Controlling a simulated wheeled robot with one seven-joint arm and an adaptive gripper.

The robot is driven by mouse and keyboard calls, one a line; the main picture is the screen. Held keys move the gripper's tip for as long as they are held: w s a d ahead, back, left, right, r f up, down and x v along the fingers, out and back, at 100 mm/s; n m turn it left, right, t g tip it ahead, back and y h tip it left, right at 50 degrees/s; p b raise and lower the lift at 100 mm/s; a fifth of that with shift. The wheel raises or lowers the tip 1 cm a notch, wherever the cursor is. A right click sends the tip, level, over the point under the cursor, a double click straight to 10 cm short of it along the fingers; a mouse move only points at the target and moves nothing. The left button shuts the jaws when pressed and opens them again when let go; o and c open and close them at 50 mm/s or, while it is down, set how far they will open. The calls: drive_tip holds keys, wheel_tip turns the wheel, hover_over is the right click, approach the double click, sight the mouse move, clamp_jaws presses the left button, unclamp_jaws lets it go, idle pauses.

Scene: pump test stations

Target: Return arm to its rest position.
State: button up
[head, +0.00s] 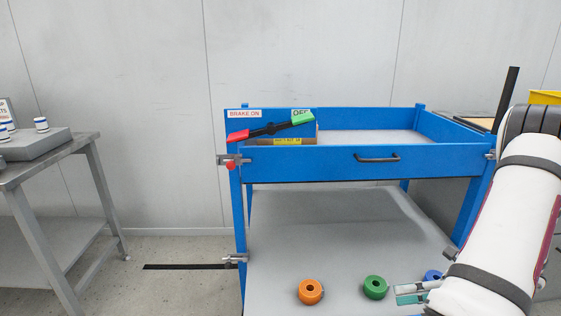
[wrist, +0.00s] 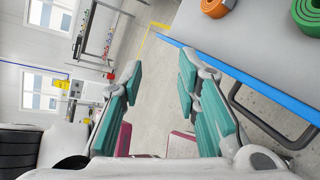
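My arm comes in from the right in the head view, and my gripper (head: 408,295) shows low at the right, beside the lower shelf of a blue cart. In the wrist view my gripper (wrist: 158,75) has its two teal-padded fingers spread apart. Nothing is between the fingers, only the floor behind them. The gripper is open and empty. Part of the gripper is hidden behind my forearm in the head view.
The blue cart (head: 330,165) has orange (head: 310,291), green (head: 375,287) and blue (head: 432,275) rings on its grey lower shelf, near my gripper. A grey table (head: 85,140) stands at the left. Floor between table and cart is mostly clear, except a black bar (head: 185,266).

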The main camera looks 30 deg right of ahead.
drive_tip(key=w+a+r+n+g+h, duration=0.1)
drive_tip(key=w+a+r+n+g, duration=0.35)
drive_tip(key=a+r+n, duration=0.4)
drive_tip(key=w+a+r+n+g, duration=0.3)
drive_tip(key=a+r+n+g, duration=0.2)
drive_tip(key=a+r+n, duration=0.4)
drive_tip(key=s+a+r+n+h, duration=0.3)
drive_tip(key=s+a+n+h, duration=0.85)
drive_tip(key=n, duration=1.05)
wheel_tip(320, 180, up, 27)
drive_tip(key=s+a+t+y+p, duration=0.1)
drive_tip(key=t+p, duration=0.3)
drive_tip(key=p, duration=2.1)
drive_tip(key=shift+s+a+r+y+p, duration=0.15)
drive_tip(key=shift+s+a+y+p, duration=0.1)
drive_tip(key=shift+a+y+p, duration=0.25)
